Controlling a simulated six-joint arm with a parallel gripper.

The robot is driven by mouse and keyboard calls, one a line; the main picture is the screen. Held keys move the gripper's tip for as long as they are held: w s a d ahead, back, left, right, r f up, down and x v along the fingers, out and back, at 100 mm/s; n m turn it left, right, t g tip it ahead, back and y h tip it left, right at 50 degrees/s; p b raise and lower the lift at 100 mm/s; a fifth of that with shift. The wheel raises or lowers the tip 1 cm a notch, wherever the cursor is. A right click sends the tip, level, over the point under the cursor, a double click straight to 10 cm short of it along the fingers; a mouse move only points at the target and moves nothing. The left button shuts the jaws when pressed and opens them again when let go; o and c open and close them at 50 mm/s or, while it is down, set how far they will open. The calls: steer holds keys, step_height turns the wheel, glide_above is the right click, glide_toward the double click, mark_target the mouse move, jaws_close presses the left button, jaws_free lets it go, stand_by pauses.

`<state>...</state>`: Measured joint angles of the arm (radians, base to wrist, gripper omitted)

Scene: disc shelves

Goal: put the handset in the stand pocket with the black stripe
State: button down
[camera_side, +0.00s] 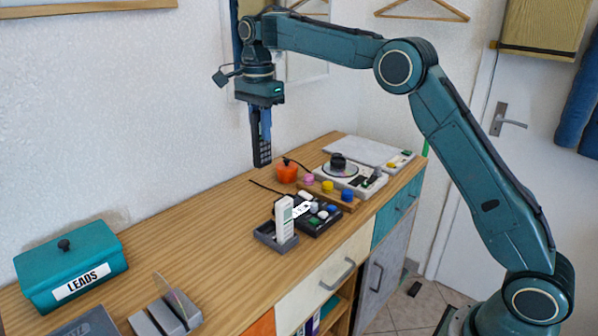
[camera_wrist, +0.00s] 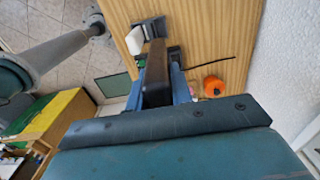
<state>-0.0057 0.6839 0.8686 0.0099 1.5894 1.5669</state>
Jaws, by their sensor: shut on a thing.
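My gripper (camera_side: 261,136) is high above the wooden worktop, pointing down, its blue fingers shut on a dark handset (camera_side: 262,154) with a keypad. The handset hangs upright, clear of the surface. In the wrist view the handset (camera_wrist: 154,72) shows as a long dark bar between the fingers (camera_wrist: 158,92). A small grey stand (camera_side: 265,237) sits near the front edge, below and slightly right of the handset. A white handset (camera_side: 284,219) stands upright in it. The stand (camera_wrist: 150,27) also shows in the wrist view. I cannot make out a black stripe on any pocket.
A black button box (camera_side: 318,222) stands close behind the stand, with an orange pot (camera_side: 286,171) and a turntable (camera_side: 338,168) farther back. A teal LEADS box (camera_side: 70,265) and a grey slotted holder (camera_side: 166,316) are at left. The worktop between is clear.

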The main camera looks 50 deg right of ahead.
mark_target(263, 158)
step_height(263, 158, down, 20)
stand_by(1.2)
steer(key=shift+f, duration=0.15)
steer(key=c, duration=1.3)
jaws_free()
steer(key=shift+o, duration=0.2)
step_height(263, 158, up, 12)
steer(key=shift+f, duration=0.1)
steer(key=shift+r, duration=0.25)
